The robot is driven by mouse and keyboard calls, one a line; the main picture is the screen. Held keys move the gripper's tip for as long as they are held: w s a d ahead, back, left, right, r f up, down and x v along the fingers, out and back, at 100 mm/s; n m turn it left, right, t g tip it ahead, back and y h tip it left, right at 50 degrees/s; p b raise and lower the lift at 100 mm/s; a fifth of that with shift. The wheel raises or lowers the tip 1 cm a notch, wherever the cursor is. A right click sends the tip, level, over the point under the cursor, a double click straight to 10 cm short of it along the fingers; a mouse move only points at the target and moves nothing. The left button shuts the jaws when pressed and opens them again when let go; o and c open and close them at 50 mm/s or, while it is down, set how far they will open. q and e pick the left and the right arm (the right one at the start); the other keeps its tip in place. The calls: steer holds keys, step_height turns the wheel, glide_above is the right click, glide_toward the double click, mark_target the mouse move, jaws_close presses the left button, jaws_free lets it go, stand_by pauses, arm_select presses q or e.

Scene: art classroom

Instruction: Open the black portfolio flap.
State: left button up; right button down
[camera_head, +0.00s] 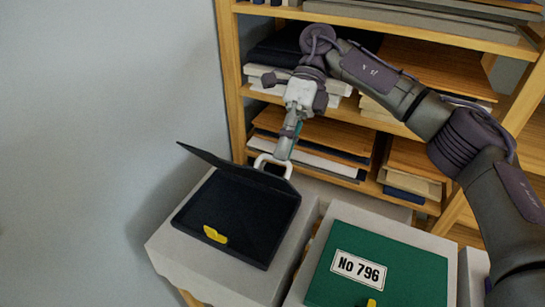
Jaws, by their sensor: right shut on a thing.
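The black portfolio (235,215) lies on a grey block, with a yellow clasp or tab (215,234) at its front edge. Its black flap (222,163) stands raised along the back side, seen nearly edge-on, so the dark inside shows. My right gripper (273,166) reaches down from above at the back of the portfolio. Its pale fingers are shut on the flap, near the flap's right part. The exact contact is small and partly hidden by the flap. My left gripper is not in view.
A green portfolio (395,265) labelled "No 796" lies on a grey block to the right. A wooden shelf (233,75) with stacked boards and folders stands behind. A plain wall (100,120) fills the left, with free space in front of it.

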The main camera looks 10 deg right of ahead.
steer(key=c, duration=1.8)
jaws_free()
steer(key=shift+d+f, duration=0.15)
steer(key=o, duration=0.5)
steer(key=shift+w, duration=0.1)
steer(key=shift+o, duration=0.3)
steer(key=v, duration=0.7)
steer(key=shift+w+d, duration=0.15)
